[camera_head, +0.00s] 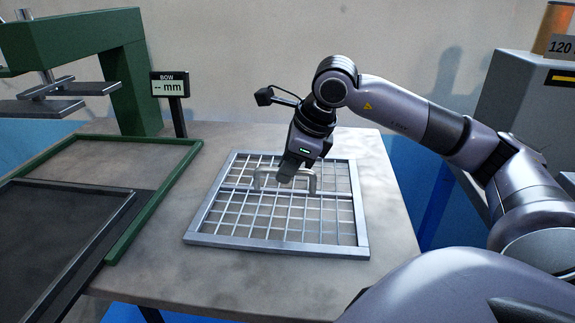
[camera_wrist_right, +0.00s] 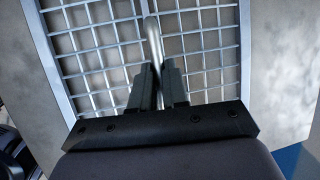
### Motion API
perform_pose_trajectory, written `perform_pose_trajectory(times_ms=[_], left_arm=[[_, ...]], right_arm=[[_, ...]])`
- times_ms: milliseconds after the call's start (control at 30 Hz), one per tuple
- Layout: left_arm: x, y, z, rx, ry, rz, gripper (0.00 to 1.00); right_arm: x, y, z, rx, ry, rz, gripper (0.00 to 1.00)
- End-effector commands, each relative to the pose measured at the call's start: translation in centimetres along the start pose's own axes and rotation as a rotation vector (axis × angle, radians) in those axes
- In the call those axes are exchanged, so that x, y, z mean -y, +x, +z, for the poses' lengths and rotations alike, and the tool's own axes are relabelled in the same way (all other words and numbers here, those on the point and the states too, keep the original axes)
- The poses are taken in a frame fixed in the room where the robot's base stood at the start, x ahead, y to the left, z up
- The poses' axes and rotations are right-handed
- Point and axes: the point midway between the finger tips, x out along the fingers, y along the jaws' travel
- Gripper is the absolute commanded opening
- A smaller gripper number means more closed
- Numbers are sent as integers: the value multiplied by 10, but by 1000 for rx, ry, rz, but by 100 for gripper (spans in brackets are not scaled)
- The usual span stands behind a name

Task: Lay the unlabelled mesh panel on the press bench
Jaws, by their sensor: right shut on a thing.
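A silver framed mesh panel (camera_head: 278,244) with an open square grid lies flat on or just above the grey bench top (camera_head: 385,190); I cannot tell whether it touches. A raised bar handle (camera_head: 313,181) crosses its middle. I see no label on it. My right gripper (camera_head: 287,178) is over the panel's middle, shut on the handle. In the right wrist view the two dark fingers (camera_wrist_right: 160,88) close around the handle bar (camera_wrist_right: 152,40), with the grid of the mesh panel (camera_wrist_right: 190,19) beyond. My left gripper is not in view.
A small display (camera_head: 170,84) reading "BOW -- mm" stands behind the panel. A green press (camera_head: 125,60) is at the back left. A green-edged frame (camera_head: 150,215) and dark screens lie at the left. A grey cabinet marked 120 (camera_head: 530,100) is at the right. Bench top is clear in front of the panel.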

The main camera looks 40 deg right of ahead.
Motion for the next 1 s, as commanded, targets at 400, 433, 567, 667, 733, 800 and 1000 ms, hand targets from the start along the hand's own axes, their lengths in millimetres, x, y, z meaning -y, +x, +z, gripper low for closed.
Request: perform_pose_trajectory(times_ms=[400,433,567,667,733,800,1000], left_arm=[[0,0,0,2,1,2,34],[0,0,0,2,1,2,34],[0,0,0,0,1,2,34],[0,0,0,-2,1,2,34],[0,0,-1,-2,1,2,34],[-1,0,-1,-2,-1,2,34],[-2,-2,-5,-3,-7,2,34]], right_arm=[[1,-1,0,4,0,-3,44],[1,0,0,3,0,-3,44],[0,0,0,2,0,-2,44],[0,1,-1,-3,0,2,44],[0,-3,0,-1,0,0,44],[0,-12,0,0,0,-1,44],[1,-46,1,4,0,-4,44]])
